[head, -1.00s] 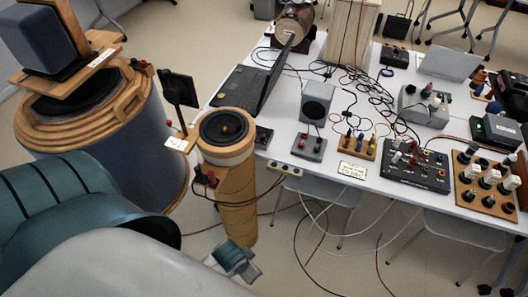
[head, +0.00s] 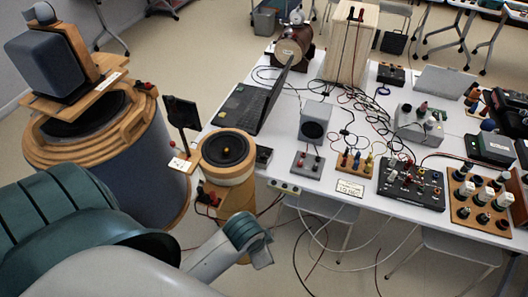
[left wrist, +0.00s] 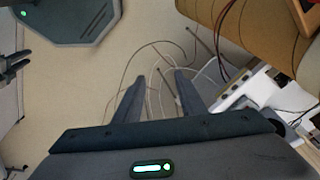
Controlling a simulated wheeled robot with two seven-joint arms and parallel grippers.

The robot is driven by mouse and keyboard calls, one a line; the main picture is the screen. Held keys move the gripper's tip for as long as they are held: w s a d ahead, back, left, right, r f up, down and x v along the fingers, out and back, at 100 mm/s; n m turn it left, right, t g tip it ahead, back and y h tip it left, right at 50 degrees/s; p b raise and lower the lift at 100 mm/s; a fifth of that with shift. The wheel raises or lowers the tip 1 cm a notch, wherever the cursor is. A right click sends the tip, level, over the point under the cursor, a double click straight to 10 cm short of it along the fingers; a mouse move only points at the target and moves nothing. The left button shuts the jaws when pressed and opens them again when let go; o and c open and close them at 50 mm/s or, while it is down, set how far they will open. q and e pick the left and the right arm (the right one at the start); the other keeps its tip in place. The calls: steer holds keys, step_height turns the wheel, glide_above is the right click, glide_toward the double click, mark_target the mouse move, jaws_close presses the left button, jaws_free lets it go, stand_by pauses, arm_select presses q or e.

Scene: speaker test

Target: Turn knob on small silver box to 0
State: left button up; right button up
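The small silver box (head: 420,124) stands on the white table, right of centre in the head view, with coloured knobs or plugs on it. Its dial marks are too small to read. My left arm (head: 246,236) comes in from the left and is well short of the box, in front of the table's near left side. My left gripper (left wrist: 159,77) shows in the left wrist view with its two fingers apart and nothing between them, above the floor. A dark gripper, seemingly my right gripper (left wrist: 14,68), shows at the left edge there; its opening is unclear.
A wooden-topped cylinder (head: 228,152) and a large drum (head: 150,165) stand left of the table. A laptop (head: 250,105), a black switch panel (head: 410,183), small speaker (head: 315,121) and loose cables crowd the table (head: 270,165). Cables also lie on the floor.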

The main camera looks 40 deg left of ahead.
arm_select(q)
steer(key=w+a+m+y, duration=0.15)
steer(key=w+m, duration=0.25)
steer(key=w, duration=0.5)
steer(key=w+a+m+y, duration=0.1)
steer(key=w+a+m, duration=0.25)
steer(key=w, duration=0.65)
steer(key=w+a+r+m+g+y, duration=0.2)
steer(key=w+a+r+m, duration=0.4)
steer(key=w+a, duration=0.7)
step_height(320, 180, up, 3)
steer(key=shift+w+f, duration=0.1)
steer(key=shift+w, duration=0.45)
steer(key=shift+m, duration=0.25)
steer(key=shift+f, duration=0.15)
